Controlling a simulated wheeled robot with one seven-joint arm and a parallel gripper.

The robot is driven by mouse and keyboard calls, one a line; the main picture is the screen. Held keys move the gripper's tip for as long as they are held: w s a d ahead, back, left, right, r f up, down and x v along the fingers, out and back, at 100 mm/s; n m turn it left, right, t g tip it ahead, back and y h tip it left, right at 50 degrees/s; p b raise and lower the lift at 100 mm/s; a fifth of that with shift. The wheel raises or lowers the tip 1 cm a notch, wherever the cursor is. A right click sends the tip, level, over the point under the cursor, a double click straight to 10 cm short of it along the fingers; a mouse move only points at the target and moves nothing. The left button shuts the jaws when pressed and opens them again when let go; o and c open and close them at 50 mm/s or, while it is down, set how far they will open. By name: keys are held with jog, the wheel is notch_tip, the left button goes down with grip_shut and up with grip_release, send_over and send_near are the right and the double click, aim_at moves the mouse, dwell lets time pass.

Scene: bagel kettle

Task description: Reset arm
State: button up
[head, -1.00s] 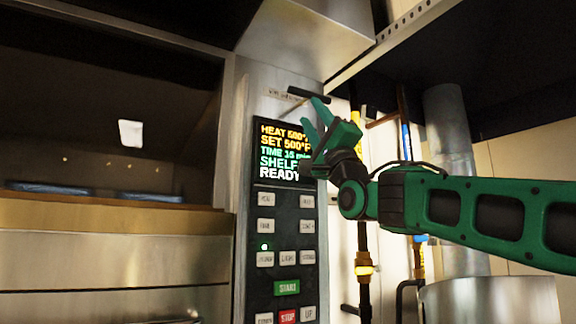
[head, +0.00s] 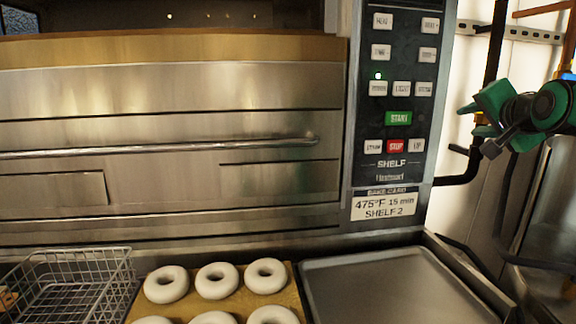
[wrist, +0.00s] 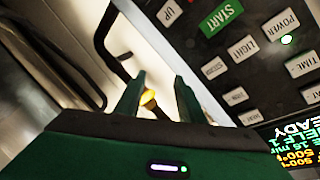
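My gripper (head: 482,102) is at the right of the head view, just right of the oven's control panel (head: 397,100) and pointing left. Its two green fingers show in the wrist view (wrist: 160,85) with an empty gap between them. The gripper appears clear of the panel. The panel carries a green START button (head: 398,118), a red STOP button (head: 395,146) and several pale buttons. A green light (head: 378,76) is lit on it. In the wrist view the lit display (wrist: 296,145) is partly visible at lower right.
Below the panel is a bake card (head: 384,204) reading 475°F, 15 min, shelf 2. A board (head: 208,307) with several pale rings, a wire basket (head: 75,285) and an empty metal tray (head: 390,290) stand in front. Dark pipes (head: 492,60) run near my gripper.

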jog(key=s+d+f+n+g, duration=0.1)
jog(key=s+d+f+g, duration=0.2)
jog(key=f, duration=0.5)
jog(key=s+f+n+g, duration=0.1)
jog(key=s+f+g, duration=0.2)
jog(key=s+f, duration=0.35)
jog(key=s+a+f+n+g+y, duration=0.1)
jog(key=s+f+g, duration=0.3)
jog(key=s+f, duration=0.6)
jog(key=s+a+f+n+g+y, duration=0.2)
jog(key=s+f+g, duration=0.3)
jog(key=s+f, duration=0.4)
jog(key=s, duration=0.5)
jog(key=shift+s+a+f+n+g, duration=0.3)
jog(key=shift+a+f+n, duration=0.05)
jog(key=shift+n, duration=0.05)
jog(key=shift+w+f, duration=0.25)
jog(key=shift+w, duration=0.4)
